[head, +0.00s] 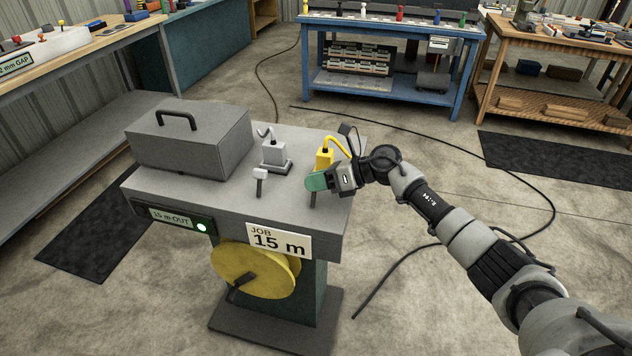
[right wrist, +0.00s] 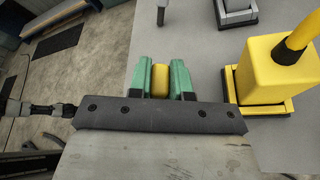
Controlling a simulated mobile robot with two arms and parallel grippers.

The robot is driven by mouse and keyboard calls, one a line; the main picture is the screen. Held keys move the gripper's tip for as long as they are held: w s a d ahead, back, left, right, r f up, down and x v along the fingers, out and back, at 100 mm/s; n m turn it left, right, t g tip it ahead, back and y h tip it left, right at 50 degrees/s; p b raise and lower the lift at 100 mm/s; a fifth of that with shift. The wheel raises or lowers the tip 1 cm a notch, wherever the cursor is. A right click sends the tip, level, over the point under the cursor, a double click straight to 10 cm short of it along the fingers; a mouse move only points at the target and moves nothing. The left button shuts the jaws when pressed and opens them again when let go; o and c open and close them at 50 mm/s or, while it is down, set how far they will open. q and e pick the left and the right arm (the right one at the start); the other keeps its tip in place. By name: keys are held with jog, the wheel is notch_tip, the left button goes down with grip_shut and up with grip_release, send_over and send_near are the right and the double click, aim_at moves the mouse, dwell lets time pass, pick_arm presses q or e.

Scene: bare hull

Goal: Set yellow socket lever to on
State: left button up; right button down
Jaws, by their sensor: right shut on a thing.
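The yellow socket (head: 324,159), with a yellow cable plugged into its top, stands near the right edge of the grey bench top. It also shows in the right wrist view (right wrist: 262,78). My right gripper (head: 318,182) is in front of it. In the right wrist view its green fingers (right wrist: 161,82) are shut on the yellow lever handle (right wrist: 160,80). In the head view the fingers hide the handle, and only a short dark stem shows below them. I cannot tell whether the lever stands at on or off. My left gripper is not in view.
A grey socket (head: 274,155) with a white-handled lever (head: 260,175) stands to the left, beside a grey lidded box (head: 190,140). The bench front has a lit green lamp (head: 202,227), a "JOB 15 m" sign (head: 279,241) and a yellow wheel (head: 250,268). Cables lie on the floor.

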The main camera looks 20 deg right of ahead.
jog(key=c, duration=1)
grip_release()
jog(key=shift+c, duration=0.2)
jog(key=b+v, duration=0.2)
jog(key=v, duration=0.9)
jog(key=shift+f, duration=0.1)
